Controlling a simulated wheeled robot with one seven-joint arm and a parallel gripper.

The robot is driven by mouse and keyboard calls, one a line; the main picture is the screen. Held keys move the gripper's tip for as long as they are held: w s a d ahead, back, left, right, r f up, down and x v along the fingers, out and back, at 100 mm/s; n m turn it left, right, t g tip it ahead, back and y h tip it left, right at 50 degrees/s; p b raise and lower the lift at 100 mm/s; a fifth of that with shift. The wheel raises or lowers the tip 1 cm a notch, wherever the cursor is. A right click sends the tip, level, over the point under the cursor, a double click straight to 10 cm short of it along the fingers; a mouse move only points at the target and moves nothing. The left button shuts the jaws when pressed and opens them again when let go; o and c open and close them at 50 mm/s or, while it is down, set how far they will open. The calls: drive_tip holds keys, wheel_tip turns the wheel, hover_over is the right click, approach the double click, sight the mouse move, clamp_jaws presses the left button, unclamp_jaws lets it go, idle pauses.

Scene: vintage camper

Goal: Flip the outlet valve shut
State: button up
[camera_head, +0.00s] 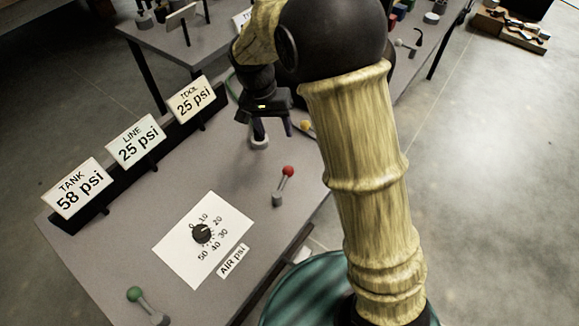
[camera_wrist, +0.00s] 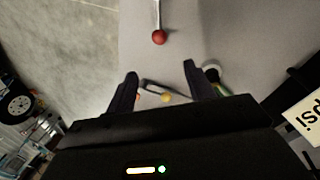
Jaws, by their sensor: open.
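A lever valve with a red ball (camera_head: 288,171) rises at a slant from a grey base near the bench's right edge. In the wrist view its red ball (camera_wrist: 159,37) is ahead of my gripper, apart from the fingers. A green-ball lever (camera_head: 134,294) stands at the bench's near left. A yellow ball (camera_head: 305,125) shows beside my gripper; in the wrist view the yellow ball (camera_wrist: 167,98) appears between the fingers. No label shows which lever is the outlet valve. My gripper (camera_head: 270,128) is open and empty above the bench; its fingers (camera_wrist: 160,82) are spread.
The grey bench (camera_head: 120,225) carries signs for tank 58 psi (camera_head: 79,188), line 25 psi (camera_head: 135,140) and tool 25 psi (camera_head: 192,99). An air dial (camera_head: 202,234) sits on a white plate.

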sight(287, 167)
drive_tip(key=d+f, duration=0.1)
drive_tip(key=f, duration=0.4)
drive_tip(key=d+f, duration=0.1)
drive_tip(key=f, duration=0.5)
drive_tip(key=d+f, duration=0.1)
drive_tip(key=f, duration=0.4)
drive_tip(key=shift+s+d+f+p, duration=0.1)
drive_tip(key=shift+s+f+p, duration=0.05)
drive_tip(key=shift+s+p, duration=0.2)
clamp_jaws()
